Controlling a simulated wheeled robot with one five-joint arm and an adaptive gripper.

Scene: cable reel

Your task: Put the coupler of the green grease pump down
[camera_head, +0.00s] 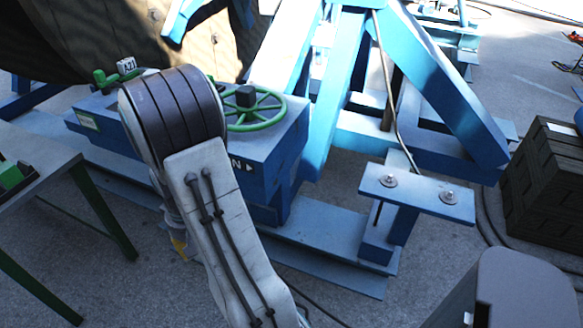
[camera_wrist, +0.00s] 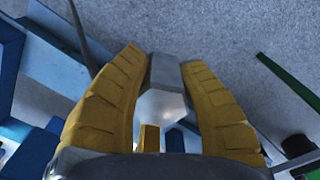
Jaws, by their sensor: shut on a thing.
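My gripper (camera_wrist: 163,62) shows in the wrist view with its two ridged yellow fingers on either side of a grey metal coupler (camera_wrist: 160,103). The fingers are shut on the coupler, which has flat faces and a lighter lower end. In the head view only a small yellow part of my gripper (camera_head: 180,248) shows beside my arm, low in front of the blue frame. The coupler is hidden there. A green and black object (camera_head: 14,177) sits on the table at the left edge; I cannot tell whether it is the green grease pump.
A grey table (camera_head: 45,165) with green legs stands at the left. A blue housing (camera_head: 285,135) with a green handwheel (camera_head: 258,112) stands behind my arm. A blue bracket (camera_head: 418,193) juts out at the right, near a dark crate (camera_head: 545,180). Grey floor lies between.

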